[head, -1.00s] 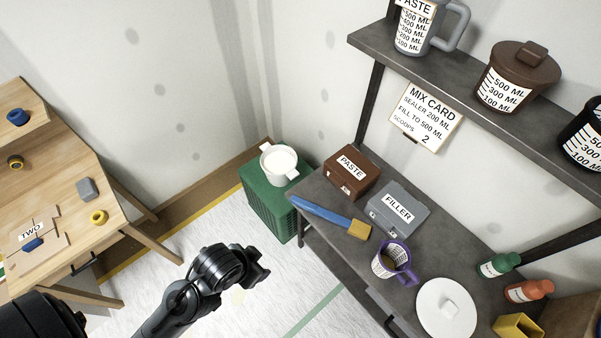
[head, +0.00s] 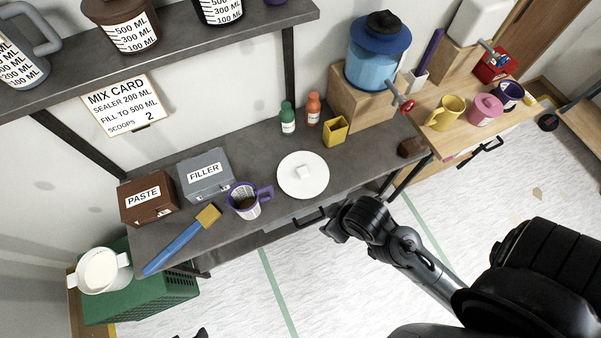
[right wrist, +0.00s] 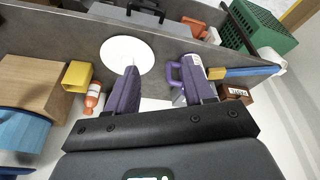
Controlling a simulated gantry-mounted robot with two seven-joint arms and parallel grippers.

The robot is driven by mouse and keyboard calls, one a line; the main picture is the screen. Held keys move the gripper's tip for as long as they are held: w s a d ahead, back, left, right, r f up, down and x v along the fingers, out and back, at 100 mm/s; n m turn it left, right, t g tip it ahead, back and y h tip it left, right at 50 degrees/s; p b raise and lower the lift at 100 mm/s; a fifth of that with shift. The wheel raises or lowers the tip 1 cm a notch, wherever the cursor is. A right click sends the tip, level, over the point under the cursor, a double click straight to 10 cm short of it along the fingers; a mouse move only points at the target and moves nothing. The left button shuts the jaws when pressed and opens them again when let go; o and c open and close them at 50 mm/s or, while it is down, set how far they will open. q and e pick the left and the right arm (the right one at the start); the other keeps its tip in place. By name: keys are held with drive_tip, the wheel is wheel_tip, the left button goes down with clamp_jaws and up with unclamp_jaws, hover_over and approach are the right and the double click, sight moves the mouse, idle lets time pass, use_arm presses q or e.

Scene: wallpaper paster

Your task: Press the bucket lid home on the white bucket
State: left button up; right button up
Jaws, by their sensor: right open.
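The white bucket (head: 100,272) stands open on a green crate at the lower left of the head view, with white contents inside and a tab on each side. The bucket lid (head: 290,187) is a white disc with a square knob, lying flat on the grey bench. It also shows in the right wrist view (right wrist: 118,60), beyond the finger on the left. My right gripper (head: 335,222) is open and empty, in front of the bench edge and apart from the lid. A small dark tip at the bottom edge of the head view seems to be my left gripper (head: 190,334); its jaws are not readable.
The green crate (head: 160,290) stands left of the bench (head: 235,160). A purple measuring cup (head: 243,207), a brush (head: 175,245), a filler box (head: 205,180) and a paste box (head: 148,203) lie between lid and bucket. Bottles and a yellow holder (head: 336,131) stand behind the lid.

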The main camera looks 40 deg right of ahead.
drive_tip(key=o, duration=0.5)
drive_tip(key=shift+a, duration=0.15)
